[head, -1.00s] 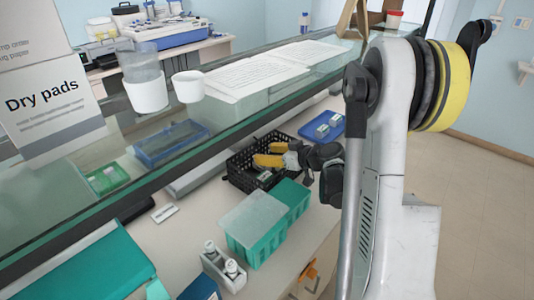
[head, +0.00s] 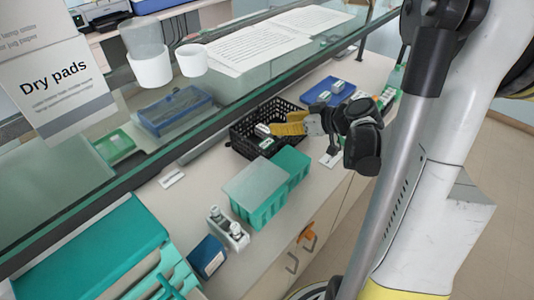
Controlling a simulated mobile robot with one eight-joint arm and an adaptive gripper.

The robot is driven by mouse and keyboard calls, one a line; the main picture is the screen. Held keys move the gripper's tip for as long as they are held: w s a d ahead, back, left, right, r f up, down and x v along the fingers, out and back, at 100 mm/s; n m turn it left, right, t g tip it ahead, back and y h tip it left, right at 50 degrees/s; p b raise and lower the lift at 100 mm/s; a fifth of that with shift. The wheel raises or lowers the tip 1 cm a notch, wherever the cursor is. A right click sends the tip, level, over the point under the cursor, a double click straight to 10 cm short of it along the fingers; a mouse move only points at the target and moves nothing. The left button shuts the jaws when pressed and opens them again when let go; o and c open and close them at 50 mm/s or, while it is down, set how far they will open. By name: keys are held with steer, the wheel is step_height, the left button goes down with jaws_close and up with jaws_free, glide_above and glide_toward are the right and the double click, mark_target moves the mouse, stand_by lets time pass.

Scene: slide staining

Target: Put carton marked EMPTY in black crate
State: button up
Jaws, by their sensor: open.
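The black crate (head: 243,149) stands on the counter below the glass shelf. Small white-and-green cartons (head: 266,144) lie in it; their print is too small to read, so I cannot tell which is marked EMPTY. My gripper (head: 278,126) reaches in from the right, with its yellow fingers over the crate. It is open and I see nothing held in it. Its fingers and the black wrist hide part of the crate's right side.
A blue tray (head: 313,98) with small cartons lies behind the crate. A teal box with a translucent lid (head: 256,182) and a bottle holder (head: 232,238) stand in front. The glass shelf edge (head: 215,130) runs close behind the crate.

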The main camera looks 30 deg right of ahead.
steer(key=s+a+r+g, duration=0.1)
steer(key=s+a, duration=0.1)
steer(key=a, duration=0.2)
steer(key=s+a+r+m+g, duration=0.1)
steer(key=a, duration=0.2)
steer(key=s+a+r+g+h, duration=0.1)
steer(key=s+a, duration=0.1)
steer(key=a, duration=0.2)
steer(key=shift+s+a, duration=0.3)
steer(key=shift+s, duration=0.05)
steer(key=s+a+r+m+h, duration=0.1)
steer(key=s+a, duration=0.1)
steer(key=s, duration=0.3)
steer(key=s+a+r+m+g+h, duration=0.1)
steer(key=s+a+h, duration=0.1)
steer(key=s, duration=0.4)
steer(key=shift+a+r, duration=0.2)
steer(key=shift+a, duration=0.45)
